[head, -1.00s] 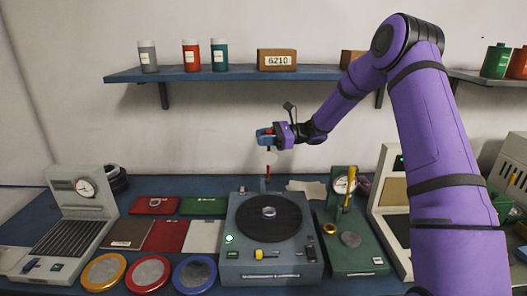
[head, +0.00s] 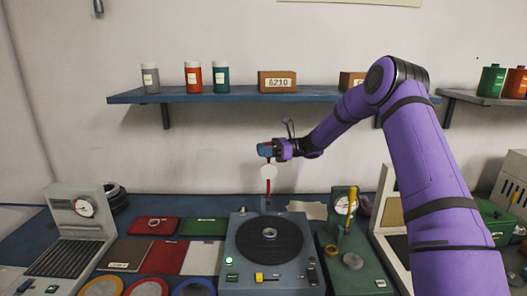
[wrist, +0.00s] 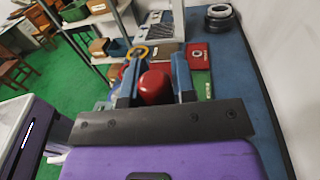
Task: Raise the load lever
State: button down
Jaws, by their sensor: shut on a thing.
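The load lever (head: 268,187) is a thin red rod rising nearly upright from the rear of the grey test machine (head: 243,268), which has a black turntable. A pale round disc (head: 269,172) shows partway up the rod. My gripper (head: 265,150) is high above the machine's rear, at the lever's top. In the wrist view its two blue-grey fingers are closed on both sides of the lever's round red knob (wrist: 154,86). The fingers cover the knob in the head view. A small metal ring (head: 269,233) lies on the turntable's centre.
A blue wall shelf (head: 230,97) with jars and a box is above and behind my gripper. A green gauge stand (head: 350,270) with a yellow handle is right of the machine. Red and green mats (head: 155,226) and a grey press (head: 75,235) are left.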

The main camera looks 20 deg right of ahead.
jog(key=c, duration=0.9)
grip_release()
jog(key=shift+w+d+f, duration=0.1)
jog(key=shift+w, duration=0.05)
jog(key=d, duration=0.3)
jog(key=s+d, duration=0.1)
jog(key=d, duration=0.6)
jog(key=shift+s+d, duration=0.35)
jog(key=s+a+r+n+g+h, duration=0.2)
jog(key=s+a+r+n+h, duration=0.35)
jog(key=s, duration=0.45)
jog(key=s+a+r+n+g+h, duration=0.1)
jog(key=s+a+r+n+h, duration=0.3)
jog(key=s+a+r, duration=0.45)
jog(key=s+d+n+t+h, duration=0.1)
jog(key=s+n+t+h, duration=0.1)
jog(key=s, duration=0.8)
jog(key=s+d+n+t+h, duration=0.1)
jog(key=s+n, duration=0.4)
jog(key=s, duration=0.5)
jog(key=s+d+n+t+h, duration=0.2)
jog(key=s+h, duration=0.3)
jog(key=s, duration=0.4)
jog(key=shift+s+d+r+n+t, duration=0.15)
jog(key=shift+s+d+n+t, duration=0.2)
jog(key=shift+d+n, duration=0.35)
